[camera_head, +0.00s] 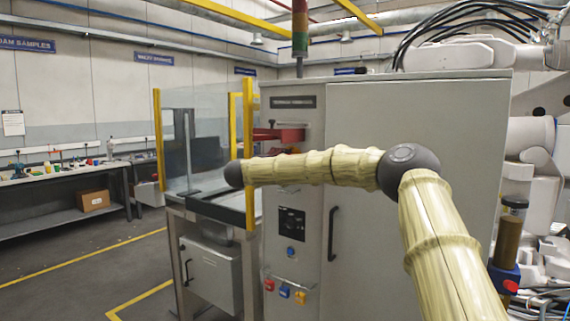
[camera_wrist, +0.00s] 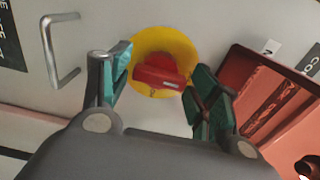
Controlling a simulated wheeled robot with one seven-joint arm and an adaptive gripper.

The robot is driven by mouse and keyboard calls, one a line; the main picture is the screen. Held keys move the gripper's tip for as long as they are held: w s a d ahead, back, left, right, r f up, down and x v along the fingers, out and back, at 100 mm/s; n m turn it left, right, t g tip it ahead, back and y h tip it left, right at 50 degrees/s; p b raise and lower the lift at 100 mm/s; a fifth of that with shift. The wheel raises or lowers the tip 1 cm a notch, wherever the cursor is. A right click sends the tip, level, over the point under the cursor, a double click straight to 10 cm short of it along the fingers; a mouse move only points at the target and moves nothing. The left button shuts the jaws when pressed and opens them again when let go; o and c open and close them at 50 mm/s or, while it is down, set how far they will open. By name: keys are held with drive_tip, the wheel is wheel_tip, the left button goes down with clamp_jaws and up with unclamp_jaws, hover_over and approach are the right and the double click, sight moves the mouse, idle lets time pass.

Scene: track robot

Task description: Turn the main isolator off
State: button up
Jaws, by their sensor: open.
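The main isolator appears in the wrist view as a red rotary knob (camera_wrist: 158,74) on a round yellow plate (camera_wrist: 181,43), fixed to a pale grey panel (camera_wrist: 105,20). My gripper (camera_wrist: 162,80) is open, with its two teal-padded fingers on either side of the knob. The right finger is close to the knob; I cannot tell whether it touches. The head view shows the grey cabinet (camera_head: 420,120). My arm crosses in front of it there. I cannot make out the knob or my gripper in that view.
In the wrist view, an open red box (camera_wrist: 262,95) is right of the knob, and a metal handle (camera_wrist: 54,50) is left. The head view shows a yellow-posted clear guard (camera_head: 205,130), a black cabinet handle (camera_head: 333,233) and hanging coloured tags (camera_head: 284,290). Floor at left is clear.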

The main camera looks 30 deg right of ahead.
drive_tip(key=v, duration=1)
drive_tip(key=shift+w+a+f, duration=0.1)
